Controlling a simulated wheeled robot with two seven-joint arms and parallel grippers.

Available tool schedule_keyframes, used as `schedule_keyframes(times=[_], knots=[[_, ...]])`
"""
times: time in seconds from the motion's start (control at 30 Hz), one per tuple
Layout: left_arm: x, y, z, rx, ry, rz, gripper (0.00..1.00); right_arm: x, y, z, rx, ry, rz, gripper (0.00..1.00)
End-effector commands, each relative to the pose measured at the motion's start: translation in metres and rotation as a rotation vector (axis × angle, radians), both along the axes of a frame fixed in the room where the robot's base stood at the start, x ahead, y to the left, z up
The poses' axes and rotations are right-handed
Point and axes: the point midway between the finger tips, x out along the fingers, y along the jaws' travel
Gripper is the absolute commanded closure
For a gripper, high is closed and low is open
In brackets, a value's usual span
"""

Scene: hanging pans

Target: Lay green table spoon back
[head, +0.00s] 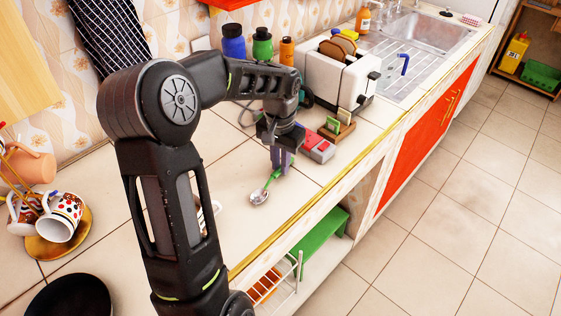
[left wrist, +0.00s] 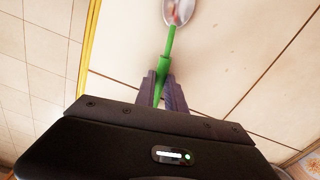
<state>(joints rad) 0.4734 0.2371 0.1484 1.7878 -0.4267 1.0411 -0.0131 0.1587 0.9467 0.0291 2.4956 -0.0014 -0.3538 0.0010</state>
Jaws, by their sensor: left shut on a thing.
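The green table spoon has a green handle and a shiny metal bowl; in the head view its bowl (head: 259,197) points toward the camera, at or just above the tiled counter (head: 228,135). My left gripper (head: 281,168) is shut on the handle, above the counter's middle. In the left wrist view the green handle (left wrist: 167,62) runs up between the two fingers (left wrist: 162,85) of my left gripper, with the bowl at the top edge. I cannot tell whether the bowl touches the counter. My right gripper is in neither view.
Small red and grey boxes (head: 319,149) sit just beyond my left gripper. A toaster (head: 335,77) with bread and several bottles stand farther back, near the sink (head: 428,35). Mugs on a gold saucer (head: 45,249) and a black pan (head: 70,296) are at left. The counter's gold front edge runs close by.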

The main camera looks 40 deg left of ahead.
Motion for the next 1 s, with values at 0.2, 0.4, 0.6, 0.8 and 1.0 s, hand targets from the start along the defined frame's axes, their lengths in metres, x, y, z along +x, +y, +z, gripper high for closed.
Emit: schedule_keyframes(times=[0.2,0.4,0.6,0.8,1.0], knots=[[0.0,-0.0001,0.0002,0.0,0.0,0.0,1.0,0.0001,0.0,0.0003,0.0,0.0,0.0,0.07],[-0.0001,-0.0001,0.0002,0.0,0.0,0.0,0.85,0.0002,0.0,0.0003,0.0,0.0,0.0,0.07],[0.0,0.0,0.0002,0.0,0.0,0.0,0.68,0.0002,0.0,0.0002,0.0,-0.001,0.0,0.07],[-0.0001,0.0,0.0002,0.0,0.0,0.0,0.6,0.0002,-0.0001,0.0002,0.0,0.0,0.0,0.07],[0.0001,0.0,0.0017,0.0,0.0,0.0,0.6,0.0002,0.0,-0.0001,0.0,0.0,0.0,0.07]])
